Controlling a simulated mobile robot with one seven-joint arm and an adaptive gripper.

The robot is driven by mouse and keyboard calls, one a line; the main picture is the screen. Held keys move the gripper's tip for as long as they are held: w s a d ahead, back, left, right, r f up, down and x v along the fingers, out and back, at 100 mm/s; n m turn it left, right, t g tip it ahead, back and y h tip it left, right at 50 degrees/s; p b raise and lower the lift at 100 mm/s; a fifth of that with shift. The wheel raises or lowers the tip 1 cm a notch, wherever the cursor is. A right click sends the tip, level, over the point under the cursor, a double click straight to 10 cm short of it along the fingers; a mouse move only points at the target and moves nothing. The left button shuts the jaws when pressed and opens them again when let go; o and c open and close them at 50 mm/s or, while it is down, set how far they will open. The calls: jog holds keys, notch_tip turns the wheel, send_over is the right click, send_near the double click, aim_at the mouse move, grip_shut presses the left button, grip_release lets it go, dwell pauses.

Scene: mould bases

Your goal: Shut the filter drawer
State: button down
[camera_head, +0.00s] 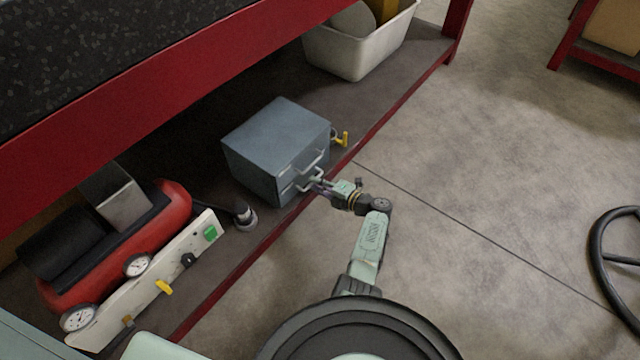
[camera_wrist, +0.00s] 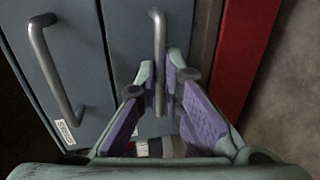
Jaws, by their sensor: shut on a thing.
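A blue-grey metal cabinet (camera_head: 272,140) with two stacked drawers sits on the dark lower shelf. The upper handle (camera_head: 312,164) is free and also shows at the left of the wrist view (camera_wrist: 52,75). My gripper (camera_head: 318,185) is at the lower drawer. In the wrist view, my gripper's fingers (camera_wrist: 161,88) are shut around the lower bar handle (camera_wrist: 159,35). The drawer fronts look close to flush; I cannot tell if a small gap remains. The small white label (camera_wrist: 65,132) is too blurred to read, so I cannot tell which drawer is the filter drawer.
A yellow-handled valve (camera_head: 342,139) is at the cabinet's right side. A red compressor (camera_head: 160,232) with gauges and a white panel stands to the left. A white bin (camera_head: 365,55) stands behind. The red shelf edge (camera_head: 225,283) runs below my gripper. The floor at right is mostly clear.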

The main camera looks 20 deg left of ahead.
jog(key=c, duration=1.7)
grip_release()
jog(key=shift+w+a, duration=0.1)
jog(key=shift+a, duration=0.1)
jog(key=shift+d, duration=0.1)
